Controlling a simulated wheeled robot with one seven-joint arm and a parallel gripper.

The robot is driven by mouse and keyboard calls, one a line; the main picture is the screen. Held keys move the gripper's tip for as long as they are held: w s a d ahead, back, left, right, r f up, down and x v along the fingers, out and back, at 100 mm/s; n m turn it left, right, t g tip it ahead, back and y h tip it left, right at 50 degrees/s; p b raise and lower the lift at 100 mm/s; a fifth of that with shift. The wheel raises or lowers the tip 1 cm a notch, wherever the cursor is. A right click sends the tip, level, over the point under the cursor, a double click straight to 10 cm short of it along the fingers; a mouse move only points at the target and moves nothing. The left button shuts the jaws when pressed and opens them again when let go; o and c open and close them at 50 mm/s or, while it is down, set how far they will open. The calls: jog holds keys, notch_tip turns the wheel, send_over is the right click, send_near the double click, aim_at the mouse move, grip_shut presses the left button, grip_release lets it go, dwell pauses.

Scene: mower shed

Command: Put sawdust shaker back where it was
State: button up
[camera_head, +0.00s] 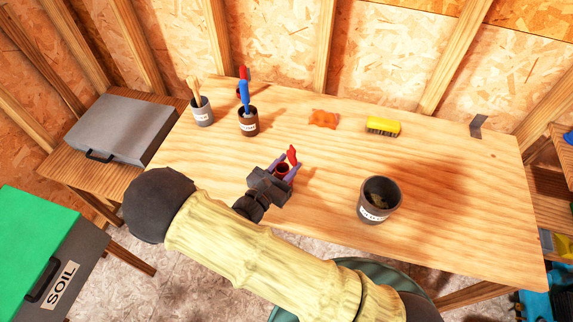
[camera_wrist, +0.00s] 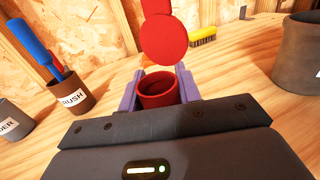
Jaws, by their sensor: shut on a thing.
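My gripper (camera_head: 283,171) is over the left-middle of the wooden workbench. Its purple fingers are shut on a small red cup (camera_wrist: 158,92), which I take to be the sawdust shaker. The red cup's open mouth shows in both views, also in the head view (camera_head: 282,169). A red round piece (camera_wrist: 170,35) stands above the cup's mouth in the wrist view; I cannot tell whether it is joined to the cup. The cup's lower part is hidden, and I cannot tell whether it touches the bench.
Behind on the workbench (camera_head: 310,215) stand a grey cup (camera_head: 202,114) and a brown brush cup (camera_head: 248,125) with a blue-handled tool. Orange cloth (camera_head: 323,118) and a yellow brush (camera_head: 383,127) lie at the back. A dark pot (camera_head: 378,207) stands right. The bench between is clear.

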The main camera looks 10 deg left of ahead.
jog(key=shift+f, duration=0.2)
jog(key=o, duration=1)
jog(key=shift+r, duration=0.15)
jog(key=b+v, duration=0.1)
jog(key=v, duration=1.1)
jog(key=shift+b, duration=0.4)
